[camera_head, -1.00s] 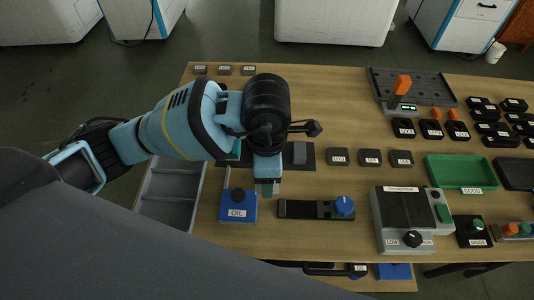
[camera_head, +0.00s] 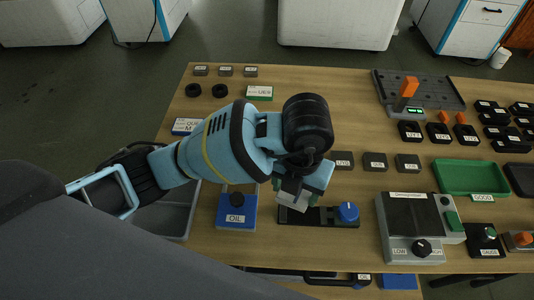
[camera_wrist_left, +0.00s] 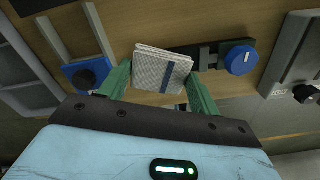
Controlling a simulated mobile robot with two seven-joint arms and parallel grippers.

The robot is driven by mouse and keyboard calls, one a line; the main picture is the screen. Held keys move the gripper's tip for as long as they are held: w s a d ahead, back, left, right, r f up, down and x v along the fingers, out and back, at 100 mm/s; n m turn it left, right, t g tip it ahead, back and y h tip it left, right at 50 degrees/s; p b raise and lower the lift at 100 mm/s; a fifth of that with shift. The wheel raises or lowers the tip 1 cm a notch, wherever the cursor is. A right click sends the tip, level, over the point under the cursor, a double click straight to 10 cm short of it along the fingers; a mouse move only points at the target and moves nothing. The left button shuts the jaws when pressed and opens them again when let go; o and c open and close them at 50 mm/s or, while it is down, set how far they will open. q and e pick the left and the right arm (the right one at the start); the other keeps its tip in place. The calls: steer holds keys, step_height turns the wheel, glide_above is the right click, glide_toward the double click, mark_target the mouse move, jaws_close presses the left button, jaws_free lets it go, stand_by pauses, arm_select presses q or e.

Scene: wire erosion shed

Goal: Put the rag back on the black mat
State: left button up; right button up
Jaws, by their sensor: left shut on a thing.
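In the head view my left gripper (camera_head: 293,197) is shut on the rag (camera_head: 291,202), in front of the left part of a black strip. I cannot tell its height above the table. I cannot make out the black mat now; my left arm and gripper cover the table behind the strip. My right gripper is not in view.
The black strip (camera_head: 318,218) has a blue knob (camera_head: 348,211). A green tray (camera_head: 470,177) is further right.

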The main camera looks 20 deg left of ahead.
arm_select(q)
steer(key=w+a, duration=0.3)
steer(key=w+a+f, duration=0.1)
steer(key=w+a, duration=0.2)
steer(key=w, duration=0.1)
steer(key=w+a, duration=0.3)
steer(key=shift+w+a+f, duration=0.2)
steer(key=shift+w+a, duration=0.05)
steer(key=shift+w, duration=0.15)
steer(key=shift+w+a, duration=0.1)
steer(key=shift+w+a, duration=0.2)
steer(key=shift+w+a+f, duration=0.1)
steer(key=shift+f, duration=0.8)
steer(key=shift+w+a+f, duration=0.1)
steer(key=shift+f, duration=0.8)
steer(key=shift+f, duration=0.15)
steer(key=o, duration=1)
